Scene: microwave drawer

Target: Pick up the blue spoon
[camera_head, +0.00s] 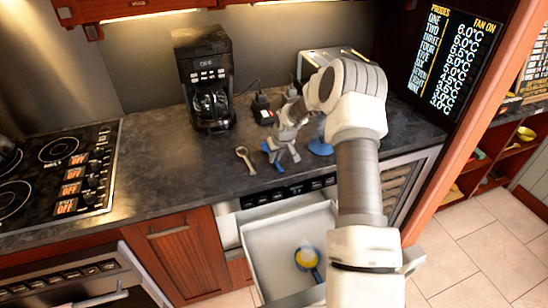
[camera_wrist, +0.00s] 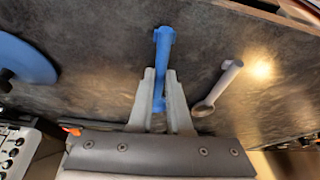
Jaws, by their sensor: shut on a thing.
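The blue spoon (camera_wrist: 162,52) lies between the two fingers of my gripper (camera_wrist: 159,80) in the wrist view. Its handle sticks out past the fingertips, and its lower part shows between the fingers. My gripper is shut on it. In the head view, the blue spoon (camera_head: 267,149) shows at my gripper (camera_head: 272,158), over the counter near its front edge. I cannot tell whether the spoon touches the counter or is lifted from it.
A metal spoon (camera_head: 245,159) lies left of my gripper, also in the wrist view (camera_wrist: 217,88). A blue round object (camera_head: 320,147) lies to the right. A coffee maker (camera_head: 205,80) stands behind. An open drawer (camera_head: 277,245) below holds a blue and yellow item (camera_head: 307,259).

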